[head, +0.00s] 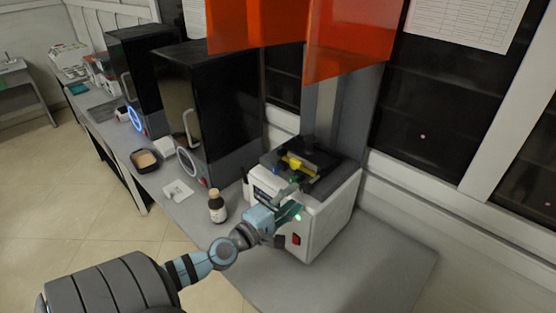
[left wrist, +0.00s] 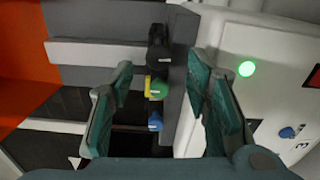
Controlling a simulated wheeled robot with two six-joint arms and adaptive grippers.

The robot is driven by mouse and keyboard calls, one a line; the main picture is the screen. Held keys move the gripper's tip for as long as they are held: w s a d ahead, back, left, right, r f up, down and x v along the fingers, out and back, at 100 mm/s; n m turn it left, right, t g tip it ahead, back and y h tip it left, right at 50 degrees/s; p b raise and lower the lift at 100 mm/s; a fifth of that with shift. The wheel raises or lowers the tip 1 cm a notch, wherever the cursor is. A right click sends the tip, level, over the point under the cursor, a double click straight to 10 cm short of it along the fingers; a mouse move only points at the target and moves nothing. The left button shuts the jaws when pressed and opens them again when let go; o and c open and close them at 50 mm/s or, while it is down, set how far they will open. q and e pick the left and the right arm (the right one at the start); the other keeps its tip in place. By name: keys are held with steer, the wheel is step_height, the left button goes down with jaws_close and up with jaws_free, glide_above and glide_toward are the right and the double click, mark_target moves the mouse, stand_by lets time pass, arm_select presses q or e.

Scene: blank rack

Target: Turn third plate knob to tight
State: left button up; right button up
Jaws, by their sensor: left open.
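A white resin-printer-like machine (head: 330,218) stands on the bench in the head view, with a black build-plate assembly (head: 318,160) on top. In the left wrist view a black knob (left wrist: 157,52), a green knob (left wrist: 158,91) and a blue knob (left wrist: 155,122) sit in a row on the plate's dark mount. My left gripper (head: 284,200) is open and empty at the machine's front. In the wrist view its fingers (left wrist: 160,95) frame the green and blue knobs, apart from them. My right gripper is out of view.
An orange cover (head: 345,40) hangs raised above the machine. A brown bottle (head: 217,207) stands left of it. Black cabinets (head: 215,100) line the bench further left. A red switch (head: 296,239) is on the machine's front. The bench (head: 395,255) at right is clear.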

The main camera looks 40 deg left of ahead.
arm_select(q)
steer(key=s, duration=0.9)
steer(key=shift+w, duration=0.1)
